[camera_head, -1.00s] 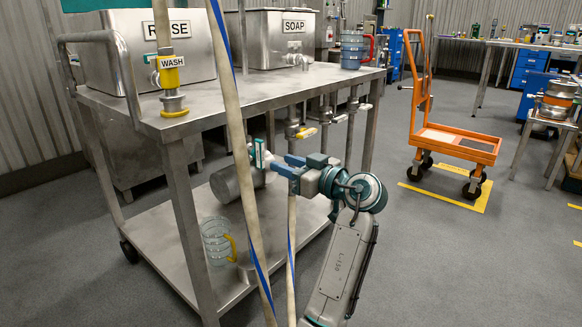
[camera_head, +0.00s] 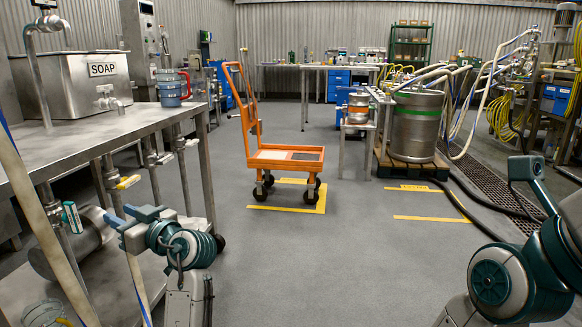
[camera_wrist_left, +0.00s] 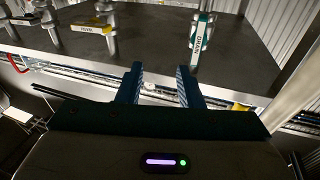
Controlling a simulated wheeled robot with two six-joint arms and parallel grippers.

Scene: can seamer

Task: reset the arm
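My left gripper (camera_head: 113,218) is beside the steel wash cart at the left of the head view, below the cart's top. In the left wrist view its two blue fingers (camera_wrist_left: 160,74) stand apart with nothing held between them. A valve with a green-and-white tag (camera_wrist_left: 199,40) is beyond the fingers and apart from them. My right arm (camera_head: 510,275) shows at the lower right of the head view, folded. Its fingers are not in the picture.
An orange trolley (camera_head: 285,158) stands mid-floor. A keg (camera_head: 416,125) on a pallet and hoses are at the right.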

